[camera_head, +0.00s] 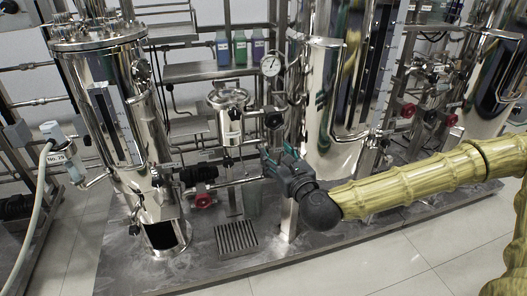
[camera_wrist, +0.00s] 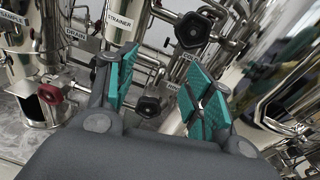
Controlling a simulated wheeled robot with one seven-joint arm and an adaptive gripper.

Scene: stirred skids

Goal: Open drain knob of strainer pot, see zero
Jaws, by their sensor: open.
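The strainer pot (camera_head: 229,118) is a small steel vessel left of my gripper in the head view. Its body labelled STRAINER (camera_wrist: 122,20) shows at the top of the wrist view. My gripper (camera_head: 276,154) is open, with teal finger pads, and nothing is between the fingers (camera_wrist: 160,72). A black knob (camera_wrist: 149,107) shows low between the fingers, beyond them. Another black knob (camera_wrist: 192,30) is above the right finger. I cannot tell which of them is the strainer's drain knob. A DRAIN label (camera_wrist: 75,38) is on the left. The gauge (camera_head: 271,66) is too small to read.
A red knob (camera_head: 203,200) is on the lower pipe, left of my gripper. A tall steel tank (camera_head: 120,110) stands left and another large vessel (camera_head: 335,105) right. Pipes crowd the space around my gripper. A floor grate (camera_head: 236,239) is below; the front floor is clear.

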